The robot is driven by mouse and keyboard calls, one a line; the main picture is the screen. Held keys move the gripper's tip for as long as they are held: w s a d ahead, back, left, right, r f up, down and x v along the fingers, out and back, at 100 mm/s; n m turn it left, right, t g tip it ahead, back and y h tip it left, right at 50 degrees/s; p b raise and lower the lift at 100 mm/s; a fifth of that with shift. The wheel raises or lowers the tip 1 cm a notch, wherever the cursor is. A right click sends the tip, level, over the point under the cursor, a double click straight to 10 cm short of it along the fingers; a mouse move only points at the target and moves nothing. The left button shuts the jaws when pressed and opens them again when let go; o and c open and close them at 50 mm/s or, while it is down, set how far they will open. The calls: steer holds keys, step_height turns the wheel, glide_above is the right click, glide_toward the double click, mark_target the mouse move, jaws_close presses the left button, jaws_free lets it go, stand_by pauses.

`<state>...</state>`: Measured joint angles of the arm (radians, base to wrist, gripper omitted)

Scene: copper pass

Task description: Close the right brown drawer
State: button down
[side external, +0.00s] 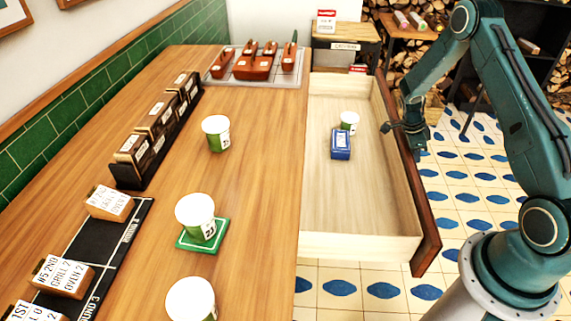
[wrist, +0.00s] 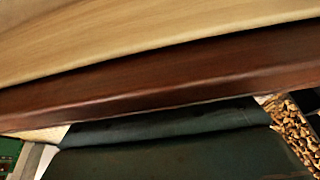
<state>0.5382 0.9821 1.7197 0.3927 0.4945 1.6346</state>
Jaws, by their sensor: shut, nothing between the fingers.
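The brown drawer (side external: 432,250) stands open, pulled out to the right from the wooden table in the side view. Its front panel is dark red-brown and its inside is pale wood. A white-and-green cup (side external: 349,122) and a small blue box (side external: 340,146) lie inside, towards its far end. My gripper (side external: 387,127) is shut and empty at the far half of the front panel, with its tips overlapping the panel's top edge in the picture. I cannot tell if it touches. In the wrist view the brown front panel (wrist: 150,82) runs across close by; the fingertips cannot be made out.
The table (side external: 260,200) carries several white-and-green cups, one on a green coaster (side external: 203,234), a dark rack (side external: 158,140) and a grey tray (side external: 222,82) of red-brown items. Tiled floor (side external: 455,190) lies open right of the drawer. A small cabinet (side external: 345,50) stands behind.

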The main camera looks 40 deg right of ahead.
steer(key=w+a, duration=1.3)
steer(key=shift+w+a, duration=0.3)
steer(key=shift+d, duration=0.1)
steer(key=shift+s+d+r, duration=0.1)
steer(key=shift+s+d, duration=0.2)
steer(key=shift+s, duration=0.05)
steer(key=shift+s+d+r, duration=0.2)
steer(key=shift+s+d, duration=0.35)
steer(key=shift+s+d+r, duration=0.15)
steer(key=shift+s+d, duration=0.4)
steer(key=v, duration=1)
steer(key=shift+f, duration=0.1)
